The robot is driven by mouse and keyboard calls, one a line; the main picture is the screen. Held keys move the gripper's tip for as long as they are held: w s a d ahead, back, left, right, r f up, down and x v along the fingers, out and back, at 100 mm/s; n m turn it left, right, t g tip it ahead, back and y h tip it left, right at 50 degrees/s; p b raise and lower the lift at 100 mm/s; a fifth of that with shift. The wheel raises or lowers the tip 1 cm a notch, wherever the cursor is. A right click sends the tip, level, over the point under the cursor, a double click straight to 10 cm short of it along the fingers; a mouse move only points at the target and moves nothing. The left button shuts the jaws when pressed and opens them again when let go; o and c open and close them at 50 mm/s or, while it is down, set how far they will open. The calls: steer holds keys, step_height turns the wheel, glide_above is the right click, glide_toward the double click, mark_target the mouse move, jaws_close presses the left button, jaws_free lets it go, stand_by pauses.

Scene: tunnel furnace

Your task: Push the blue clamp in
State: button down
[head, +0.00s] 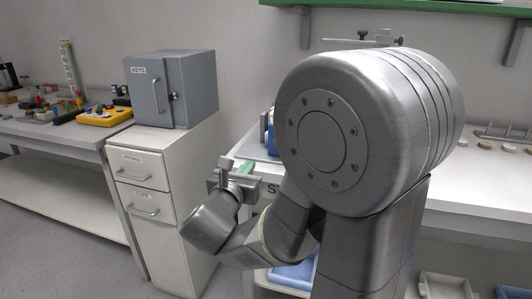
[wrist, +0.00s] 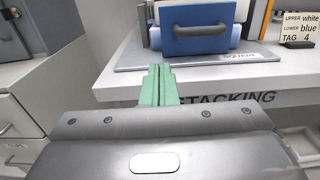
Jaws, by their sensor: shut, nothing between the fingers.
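The blue clamp (wrist: 190,46) is a blue upright plate with a grey handle across its front. It stands on a grey base plate (wrist: 132,62) on the table, at the top middle of the wrist view. In the head view a part of its blue shows (head: 270,132), mostly hidden behind my arm. My gripper, with green fingers (wrist: 158,72), is shut and empty. Its fingertips point at the table's front edge, in front of and apart from the clamp, a little to its left in the picture. It also shows in the head view (head: 246,167).
The white table (wrist: 115,82) has "STACKING" on its front edge. A sign (wrist: 300,30) reads upper white, lower blue, tag 4. A drawer cabinet (head: 145,185) with a grey key box (head: 160,90) on top stands to the left.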

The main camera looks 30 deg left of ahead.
steer(key=b+x, duration=0.1)
steer(key=x, duration=1.2)
steer(key=shift+w+r+b, duration=0.1)
steer(key=shift+w+b, duration=0.2)
steer(key=shift+w, duration=0.1)
steer(key=shift+b+x, duration=0.5)
steer(key=shift+x, duration=0.9)
steer(key=shift+d, duration=0.1)
